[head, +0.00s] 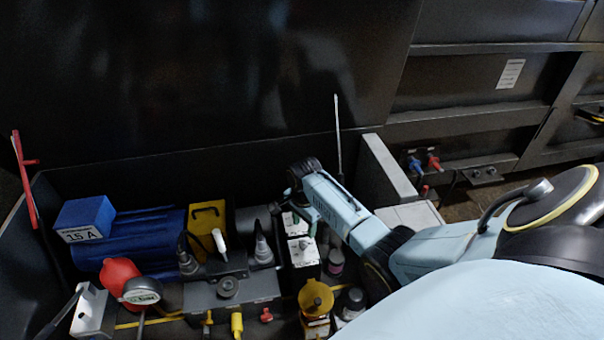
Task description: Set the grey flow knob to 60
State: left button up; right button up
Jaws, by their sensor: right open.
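My right gripper (284,209) reaches in from the right on its pale blue arm, fingers down, and is open. It is over the upper of two small white-faced boxes. The upper box (297,226) is partly covered by the gripper. The lower box (303,251) has a small dark part on its face. A round dark grey knob (228,287) sits on the front of a grey valve block (262,291). My left gripper is not in view.
A blue cylinder (150,228), a blue box (85,217) and a yellow plate (207,222) stand left. Levers (262,249) rise beside the white-faced boxes. A red ball-shaped part with a gauge (142,291) and a yellow-topped part (316,298) are in front. A dark wall stands behind.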

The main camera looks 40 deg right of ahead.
jog(key=b, duration=0.1)
send_over(303, 243)
notch_tip(303, 243, down, 4)
jog(key=shift+f, duration=0.2)
notch_tip(303, 243, down, 4)
jog(key=shift+r+b, duration=0.1)
jog(key=shift+b, duration=0.75)
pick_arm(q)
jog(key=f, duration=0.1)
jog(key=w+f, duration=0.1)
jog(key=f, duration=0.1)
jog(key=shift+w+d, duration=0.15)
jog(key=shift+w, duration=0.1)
pick_arm(e)
jog(key=c, duration=1)
